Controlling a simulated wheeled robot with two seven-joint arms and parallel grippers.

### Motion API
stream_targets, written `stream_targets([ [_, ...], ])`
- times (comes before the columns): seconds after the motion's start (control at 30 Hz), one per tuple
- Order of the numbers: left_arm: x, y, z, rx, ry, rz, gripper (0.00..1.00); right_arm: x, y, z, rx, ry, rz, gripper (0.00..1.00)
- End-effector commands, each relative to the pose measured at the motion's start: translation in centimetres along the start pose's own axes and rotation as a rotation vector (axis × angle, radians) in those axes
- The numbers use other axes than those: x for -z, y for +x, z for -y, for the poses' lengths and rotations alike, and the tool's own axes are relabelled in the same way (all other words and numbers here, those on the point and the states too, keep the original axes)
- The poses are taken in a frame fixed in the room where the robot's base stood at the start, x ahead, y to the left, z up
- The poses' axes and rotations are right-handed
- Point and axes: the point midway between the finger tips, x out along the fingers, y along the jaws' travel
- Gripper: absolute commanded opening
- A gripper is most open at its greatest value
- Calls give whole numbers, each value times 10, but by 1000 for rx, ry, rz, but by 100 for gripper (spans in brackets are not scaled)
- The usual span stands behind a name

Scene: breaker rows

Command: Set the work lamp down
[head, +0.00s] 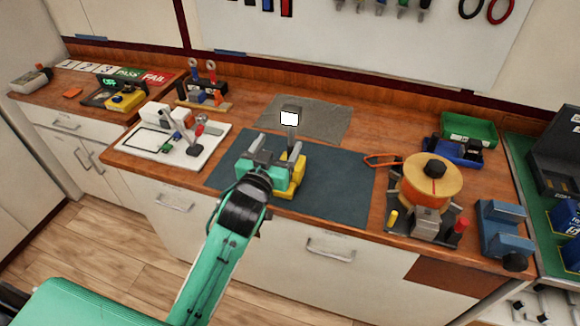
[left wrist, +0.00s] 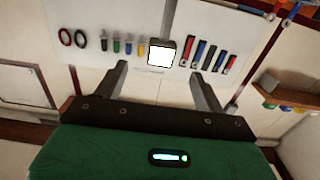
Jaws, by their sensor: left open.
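The work lamp has a lit white head (head: 290,117) on a grey post, with a yellow base (head: 291,190) on the dark mat (head: 340,186). It stands upright. My left gripper (head: 279,158) is over the lamp's base, just on the near side of the post, and hides part of the lamp. Its jaws are apart. In the left wrist view the lit lamp head (left wrist: 161,53) shows between and beyond the open fingers (left wrist: 158,75). Whether a finger touches the lamp I cannot tell. My right gripper is not in view.
A white board (head: 160,154) with small parts lies left of the mat, and a grey cloth (head: 325,120) lies behind. An orange spool (head: 431,185) on a stand, a blue vise (head: 502,230) and a green bin (head: 468,130) are at right. The mat's right part is clear.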

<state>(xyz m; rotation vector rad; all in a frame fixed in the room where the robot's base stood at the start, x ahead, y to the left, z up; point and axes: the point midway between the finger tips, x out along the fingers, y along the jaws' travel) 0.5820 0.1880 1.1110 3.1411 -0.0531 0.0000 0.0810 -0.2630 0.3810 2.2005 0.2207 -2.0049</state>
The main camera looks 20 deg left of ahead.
Motion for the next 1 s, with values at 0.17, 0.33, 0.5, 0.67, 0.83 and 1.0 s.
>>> stream_targets([
  [0.17, 3, 36, 0, 0, 2, -1, 71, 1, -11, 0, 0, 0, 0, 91],
  [0.33, 2, 62, 0, 0, 0, 0, 71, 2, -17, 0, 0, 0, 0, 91],
  [0.5, 0, 73, 0, -1, 1, -1, 71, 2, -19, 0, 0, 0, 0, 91],
  [0.67, 6, 86, 2, 0, 1, -1, 71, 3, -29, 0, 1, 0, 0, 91],
  [0.83, 7, 109, 4, -1, 1, 0, 71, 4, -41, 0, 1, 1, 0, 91],
  [1.0, 5, 123, 4, -2, 1, 0, 71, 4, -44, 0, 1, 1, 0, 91],
])
